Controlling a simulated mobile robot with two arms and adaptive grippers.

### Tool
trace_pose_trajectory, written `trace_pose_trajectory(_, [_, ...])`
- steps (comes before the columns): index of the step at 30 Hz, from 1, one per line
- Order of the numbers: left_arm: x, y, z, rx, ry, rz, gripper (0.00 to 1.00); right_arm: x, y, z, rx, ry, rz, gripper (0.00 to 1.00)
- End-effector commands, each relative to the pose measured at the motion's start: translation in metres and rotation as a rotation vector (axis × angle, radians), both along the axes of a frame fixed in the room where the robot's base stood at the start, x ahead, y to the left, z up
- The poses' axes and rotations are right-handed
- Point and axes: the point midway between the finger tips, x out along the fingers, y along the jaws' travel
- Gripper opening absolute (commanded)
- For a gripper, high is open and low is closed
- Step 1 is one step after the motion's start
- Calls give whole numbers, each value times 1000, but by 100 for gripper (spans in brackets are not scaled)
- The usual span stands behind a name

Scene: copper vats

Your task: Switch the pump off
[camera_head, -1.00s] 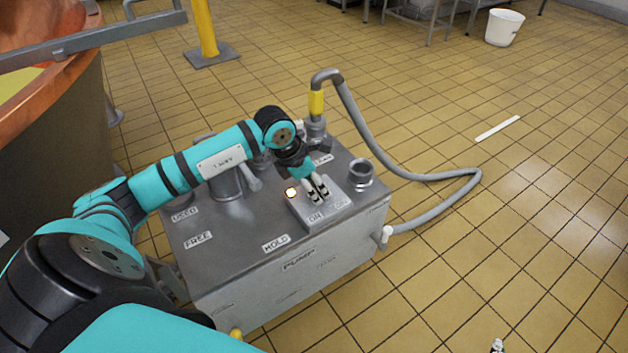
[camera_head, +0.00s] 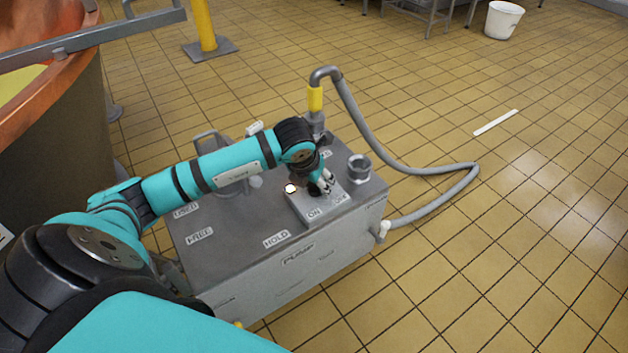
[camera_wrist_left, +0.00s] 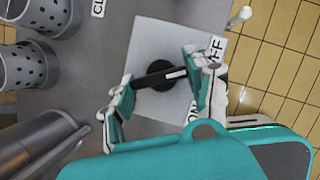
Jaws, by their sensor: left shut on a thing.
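The pump (camera_head: 300,262) is a grey metal box on the floor with a pale switch plate (camera_head: 303,208) on top. The plate is marked ON and OFF. In the left wrist view the switch knob (camera_wrist_left: 155,77) is a black bar on a round base, with a white line at its right end pointing between the OFF (camera_wrist_left: 216,48) and ON labels. My left gripper (camera_head: 326,186) is down over the plate. It is shut on the knob, with its fingers (camera_wrist_left: 158,92) at the bar's two ends. The lamp (camera_head: 291,188) beside the knob is lit. My right gripper is not in view.
A hose (camera_head: 372,135) rises from a yellow-banded pipe behind the switch and loops right to the pump's side. A copper vat (camera_head: 60,110) stands left. The tiled floor at right is mostly clear.

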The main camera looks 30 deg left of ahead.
Motion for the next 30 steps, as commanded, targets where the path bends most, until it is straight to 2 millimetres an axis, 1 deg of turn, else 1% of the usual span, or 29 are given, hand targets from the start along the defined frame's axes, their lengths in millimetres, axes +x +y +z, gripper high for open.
trace_pose_trajectory(15, [1,0,1,0,-2,22,22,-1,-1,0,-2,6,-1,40])
trace_pose_trajectory(16, [1,0,1,0,-2,21,58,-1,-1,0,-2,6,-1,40])
trace_pose_trajectory(20, [1,0,1,0,-1,19,75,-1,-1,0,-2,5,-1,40])
trace_pose_trajectory(21, [0,0,1,0,-1,19,79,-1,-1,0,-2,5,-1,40])
trace_pose_trajectory(30, [0,0,2,0,-1,18,79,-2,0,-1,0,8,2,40])
